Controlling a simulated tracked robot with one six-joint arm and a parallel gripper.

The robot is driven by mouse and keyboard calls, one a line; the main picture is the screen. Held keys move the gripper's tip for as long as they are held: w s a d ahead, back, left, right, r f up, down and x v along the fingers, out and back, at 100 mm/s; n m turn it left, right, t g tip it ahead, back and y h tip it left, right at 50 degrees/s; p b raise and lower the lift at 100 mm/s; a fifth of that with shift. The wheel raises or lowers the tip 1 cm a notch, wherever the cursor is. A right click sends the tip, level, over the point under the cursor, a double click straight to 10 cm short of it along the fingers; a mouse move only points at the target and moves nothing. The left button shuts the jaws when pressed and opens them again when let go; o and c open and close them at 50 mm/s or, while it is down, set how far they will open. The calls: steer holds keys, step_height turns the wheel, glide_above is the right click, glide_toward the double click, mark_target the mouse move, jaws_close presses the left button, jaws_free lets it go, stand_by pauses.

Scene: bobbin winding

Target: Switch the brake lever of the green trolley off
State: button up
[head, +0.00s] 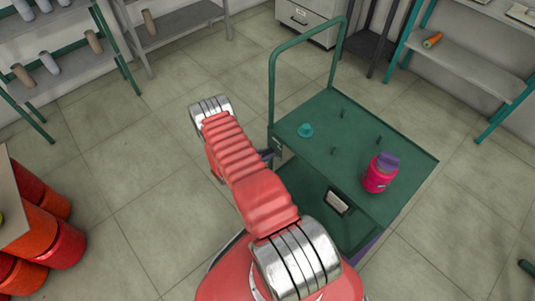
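The green trolley (352,128) stands to the right of my arm, with a tall tube handle at its far left end. Its brake lever cannot be made out for certain. A small pale fitting (278,147) shows on the trolley's left corner post, close to my arm. My red arm rises from the bottom and bends at a metal-banded joint, and its upper link covers much of what lies behind. A small dark part (266,154) sticks out from behind the arm beside that post; it may be my gripper. Its fingers are hidden, and contact cannot be told.
A pink jar with a purple lid (380,174), a teal piece (306,130) and several thin pegs are on the trolley top. Orange-red drums (62,245) stand at lower left. Shelves (68,55) with cones line the back left. The tiled floor left of my arm is clear.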

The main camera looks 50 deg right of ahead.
jaws_close()
